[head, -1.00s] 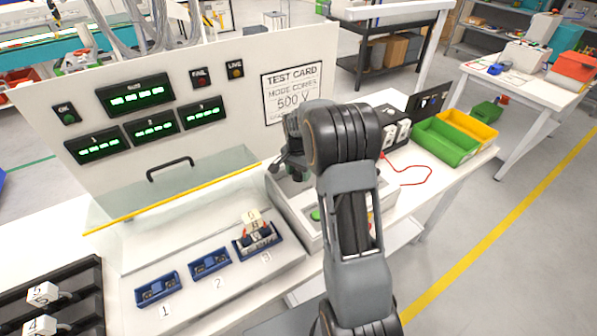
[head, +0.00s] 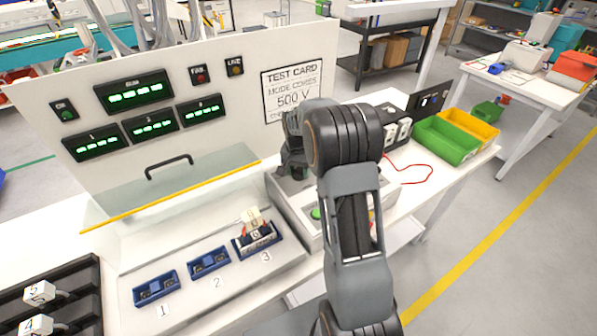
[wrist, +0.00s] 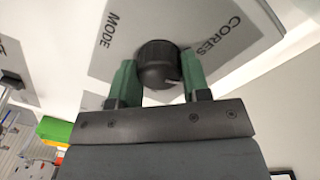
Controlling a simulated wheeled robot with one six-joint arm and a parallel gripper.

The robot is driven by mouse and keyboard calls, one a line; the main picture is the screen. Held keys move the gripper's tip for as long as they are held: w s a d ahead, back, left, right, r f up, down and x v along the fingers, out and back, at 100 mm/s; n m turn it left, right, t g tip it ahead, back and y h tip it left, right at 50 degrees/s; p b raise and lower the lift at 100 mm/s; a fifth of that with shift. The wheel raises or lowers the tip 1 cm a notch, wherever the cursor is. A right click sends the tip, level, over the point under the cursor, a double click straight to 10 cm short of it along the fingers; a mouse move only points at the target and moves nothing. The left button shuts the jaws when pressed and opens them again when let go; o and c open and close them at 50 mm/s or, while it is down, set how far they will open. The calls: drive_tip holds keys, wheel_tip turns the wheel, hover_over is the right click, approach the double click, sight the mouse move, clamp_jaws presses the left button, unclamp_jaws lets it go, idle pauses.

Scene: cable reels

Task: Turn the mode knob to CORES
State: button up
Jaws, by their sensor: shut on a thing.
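The black mode knob (wrist: 157,54) sits on a grey label plate (wrist: 112,62) in the wrist view. The word MODE is printed left of the knob and CORES to its right. A pale pointer line shows on the knob's lower right side. My gripper (wrist: 161,80) has its two green fingers on either side of the knob and is shut on it. In the head view my gripper (head: 294,160) is over the control box (head: 283,199), and my arm hides the knob and part of the box. The test card (head: 291,90) reads MODE CORES, 500 V.
A green button (head: 315,214) shows on the box beside my arm. Blue sockets numbered 1 (head: 156,288), 2 (head: 209,262) and 3 (head: 257,240) lie to the left; socket 3 holds a white-topped plug. Green (head: 445,140) and yellow (head: 470,129) bins stand to the right.

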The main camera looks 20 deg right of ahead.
sight(297, 171)
drive_tip(key=n+b, duration=0.1)
drive_tip(key=n, duration=0.3)
drive_tip(key=shift+n, duration=2.1)
drive_tip(key=shift+b, duration=0.3)
drive_tip(key=o, duration=0.9)
drive_tip(key=shift+o, duration=0.2)
drive_tip(key=shift+r, duration=0.1)
wheel_tip(297, 171, up, 14)
drive_tip(key=shift+a+b, duration=0.35)
drive_tip(key=shift+b, duration=0.1)
drive_tip(key=shift+f, duration=0.2)
